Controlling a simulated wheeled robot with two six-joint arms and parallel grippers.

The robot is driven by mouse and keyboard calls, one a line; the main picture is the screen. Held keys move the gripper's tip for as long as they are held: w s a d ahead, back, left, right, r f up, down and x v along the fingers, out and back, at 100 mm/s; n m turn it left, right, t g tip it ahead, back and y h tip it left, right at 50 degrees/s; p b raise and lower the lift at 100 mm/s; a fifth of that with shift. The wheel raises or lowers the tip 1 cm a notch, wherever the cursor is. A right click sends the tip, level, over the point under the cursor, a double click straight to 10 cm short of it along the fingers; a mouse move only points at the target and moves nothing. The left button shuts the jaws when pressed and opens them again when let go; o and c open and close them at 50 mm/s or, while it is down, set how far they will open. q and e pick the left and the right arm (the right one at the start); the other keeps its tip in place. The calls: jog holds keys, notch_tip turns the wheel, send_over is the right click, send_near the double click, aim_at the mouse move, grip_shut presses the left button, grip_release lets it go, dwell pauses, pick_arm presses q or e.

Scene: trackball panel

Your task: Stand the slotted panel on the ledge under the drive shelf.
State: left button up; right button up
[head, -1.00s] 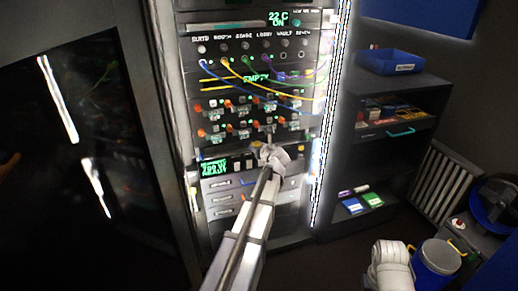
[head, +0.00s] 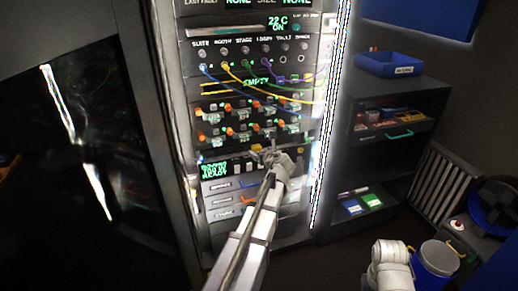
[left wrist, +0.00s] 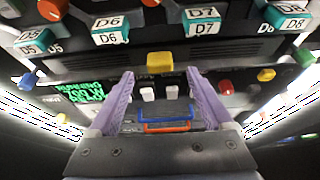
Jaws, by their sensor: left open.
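A pale panel with vertical slots (head: 445,190) leans at the right of the head view, beside the dark shelf unit; I cannot tell if it is the task's panel. The tall rack (head: 250,130) holds two rows of orange knobs with D-numbered labels (left wrist: 205,28). Which part is the drive shelf or its ledge is unclear. My left gripper (head: 264,154) is just in front of the rack, below those knobs. In the left wrist view its purple fingers (left wrist: 160,88) are apart and empty, with white keys and a yellow knob (left wrist: 160,62) beyond. My right gripper is not seen.
The dark shelf unit (head: 385,160) at right holds a blue bin (head: 390,64) on top and small boxes below. Drawers with blue and orange handles (left wrist: 165,126) lie below the left gripper. A blue canister (head: 435,262) stands at lower right.

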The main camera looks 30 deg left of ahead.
pick_arm(q)
jog(key=p+v, duration=0.1)
jog(key=v, duration=0.3)
dwell(0.5)
jog(key=s+d+f+n+g+h, duration=0.1)
jog(key=s+d+f+n+h, duration=0.2)
jog(key=d, duration=0.4)
jog(key=s+d+f+n+g, duration=0.2)
jog(key=s+d+f+n, duration=0.2)
jog(key=d+n, duration=0.25)
jog(key=s+d+f+n+g+h, duration=0.1)
jog(key=s+d+f+n+h, duration=0.2)
jog(key=d, duration=0.5)
jog(key=s+d+f+n+g+h, duration=0.3)
jog(key=s+d+n+g, duration=0.2)
jog(key=s+d+n, duration=0.8)
jog(key=s+d+r+m+p, duration=0.1)
jog(key=s+r+p, duration=0.1)
jog(key=r+p, duration=0.6)
jog(key=s+d+r+m+p, duration=0.1)
jog(key=s+r+m+p, duration=0.1)
jog(key=r+p, duration=0.7)
jog(key=shift+d, duration=0.2)
